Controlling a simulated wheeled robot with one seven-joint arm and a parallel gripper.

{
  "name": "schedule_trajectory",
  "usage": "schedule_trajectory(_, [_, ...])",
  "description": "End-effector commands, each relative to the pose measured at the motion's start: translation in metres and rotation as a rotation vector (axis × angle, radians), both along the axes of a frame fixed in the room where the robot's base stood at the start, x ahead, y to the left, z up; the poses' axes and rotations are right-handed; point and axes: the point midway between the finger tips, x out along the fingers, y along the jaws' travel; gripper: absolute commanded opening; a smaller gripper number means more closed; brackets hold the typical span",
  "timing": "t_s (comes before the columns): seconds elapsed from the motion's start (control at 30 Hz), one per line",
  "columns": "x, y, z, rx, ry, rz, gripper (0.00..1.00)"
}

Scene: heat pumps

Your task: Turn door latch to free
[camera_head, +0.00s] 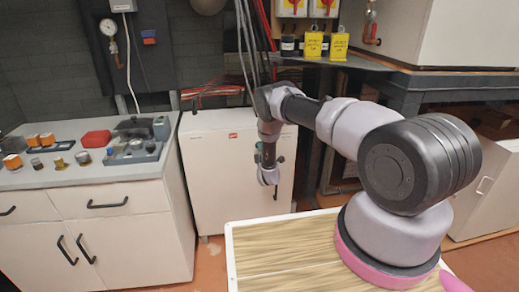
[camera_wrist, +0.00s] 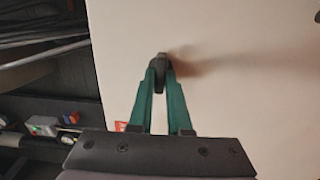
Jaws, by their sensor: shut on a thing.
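The white heat pump cabinet (camera_head: 225,170) stands against the back wall, and its pale door front (camera_wrist: 240,90) fills most of the wrist view. A small dark door latch (camera_wrist: 161,60) sticks out from that front. My gripper (camera_wrist: 160,76) has its two green fingers drawn together at the tips on the latch. The fingertips hide part of the latch, so its exact angle is hard to tell. In the head view my arm's end hangs in front of the cabinet and hides the latch.
A white counter (camera_head: 85,185) with tools and fittings stands left of the cabinet. A wood-topped surface (camera_head: 275,250) is around my arm's base. Pipes and cables (camera_head: 250,40) run down the wall behind the cabinet. A dark shelf (camera_head: 405,85) stands at the right.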

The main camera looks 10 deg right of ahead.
Motion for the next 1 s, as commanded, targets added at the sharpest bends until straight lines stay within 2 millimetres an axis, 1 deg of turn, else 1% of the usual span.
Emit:
schedule_trajectory(0.43, [0.0, 0.0, 0.0, -0.011, 0.0, 0.001, 0.0])
schedule_trajectory(0.47, [0.0, 0.0, -0.001, -0.011, 0.0, 0.001, 0.2])
schedule_trajectory(0.5, [0.0, 0.0, 0.0, -0.011, 0.0, 0.001, 0.35])
schedule_trajectory(0.53, [0.0, 0.0, -0.001, -0.011, 0.0, 0.001, 0.46])
schedule_trajectory(0.87, [-0.001, 0.0, 0.0, -0.01, 0.0, 0.0, 0.46])
schedule_trajectory(1.0, [-0.014, 0.0, -0.001, -0.01, 0.002, -0.001, 0.46])
